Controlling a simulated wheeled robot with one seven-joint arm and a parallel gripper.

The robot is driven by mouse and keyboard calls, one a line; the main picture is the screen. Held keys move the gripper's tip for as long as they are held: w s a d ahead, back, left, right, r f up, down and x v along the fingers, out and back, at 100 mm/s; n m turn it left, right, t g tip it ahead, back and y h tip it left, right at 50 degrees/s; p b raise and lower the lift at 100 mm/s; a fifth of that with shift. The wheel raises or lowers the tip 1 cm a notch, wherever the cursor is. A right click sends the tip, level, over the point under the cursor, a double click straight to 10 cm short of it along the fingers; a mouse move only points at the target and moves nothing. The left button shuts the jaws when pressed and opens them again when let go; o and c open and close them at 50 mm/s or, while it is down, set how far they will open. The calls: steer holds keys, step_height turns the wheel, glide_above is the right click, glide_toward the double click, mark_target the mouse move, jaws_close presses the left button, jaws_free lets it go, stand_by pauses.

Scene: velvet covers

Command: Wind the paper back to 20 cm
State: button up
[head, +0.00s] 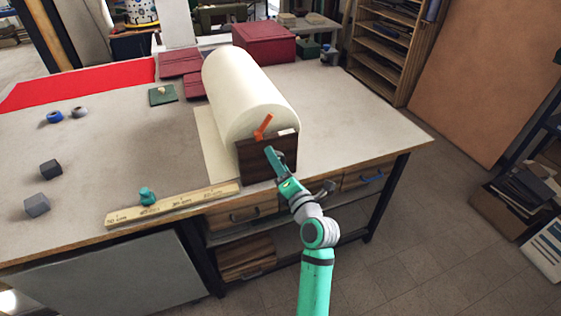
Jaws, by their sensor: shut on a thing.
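A large cream paper roll (243,88) lies on the table behind a dark wooden end block (262,160). A cream strip of paper (215,150) lies flat along the roll's left side. An orange crank (263,127) is at the roll's near end, tilted up to the right. My gripper (270,151) is at the end block, just below the crank. It is shut, apparently on the crank's handle; the contact is hidden. A wooden ruler (185,203) with centimetre marks lies along the front edge. A teal knob (147,196) is on its left part.
Two grey cubes (37,205) (50,169) and small rings (78,112) lie on the left. Dark red books (180,63), a green pad (163,95) and a dark red box (264,43) stand farther back. The table's right side is clear.

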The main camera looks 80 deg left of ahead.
steer(key=shift+w+r, duration=0.15)
steer(key=shift+r, duration=0.05)
steer(key=o, duration=1.3)
steer(key=shift+o, duration=0.9)
steer(key=shift+f, duration=0.1)
steer(key=v, duration=1)
steer(key=shift+d, duration=0.45)
